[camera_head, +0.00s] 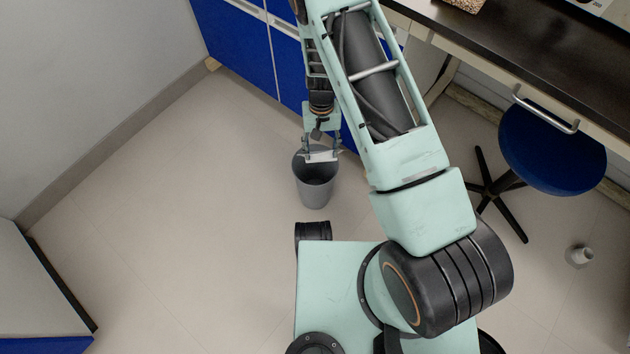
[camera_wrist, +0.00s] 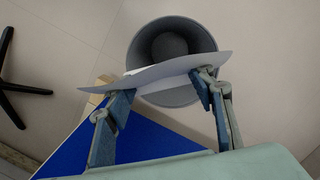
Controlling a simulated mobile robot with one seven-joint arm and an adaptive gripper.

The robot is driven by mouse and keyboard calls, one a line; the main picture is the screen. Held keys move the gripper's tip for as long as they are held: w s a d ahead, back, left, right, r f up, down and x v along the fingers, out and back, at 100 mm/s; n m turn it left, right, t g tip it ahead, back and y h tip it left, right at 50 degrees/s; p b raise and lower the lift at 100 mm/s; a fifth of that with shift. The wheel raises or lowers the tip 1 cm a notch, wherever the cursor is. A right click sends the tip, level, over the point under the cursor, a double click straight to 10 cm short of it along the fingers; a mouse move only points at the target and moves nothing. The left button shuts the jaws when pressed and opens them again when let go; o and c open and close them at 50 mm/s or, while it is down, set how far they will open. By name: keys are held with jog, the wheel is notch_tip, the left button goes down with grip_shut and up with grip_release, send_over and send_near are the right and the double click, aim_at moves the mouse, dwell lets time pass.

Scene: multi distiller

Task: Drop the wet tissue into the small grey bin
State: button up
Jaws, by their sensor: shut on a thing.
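The wet tissue (camera_wrist: 150,74) is a thin white sheet held between the fingertips of my gripper (camera_wrist: 160,88). It shows in the head view as a small pale piece (camera_head: 321,155) at the end of my gripper (camera_head: 321,148). The small grey bin (camera_head: 314,188) stands upright on the floor, with its open top below my gripper. In the wrist view the bin (camera_wrist: 140,45) lies behind the tissue, which covers part of the opening. The visible part of the bin's inside looks empty.
Blue cabinets (camera_head: 238,40) stand just behind the bin. A blue stool (camera_head: 550,150) is at the right under a dark bench (camera_head: 530,50). A small pale object (camera_head: 579,254) is on the floor at the right. The floor left of the bin is clear.

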jog(key=o, duration=0.9)
jog(key=shift+r, duration=0.1)
notch_tip(320, 180, up, 12)
jog(key=w, duration=0.1)
jog(key=shift+w, duration=0.4)
jog(key=shift+a, duration=0.1)
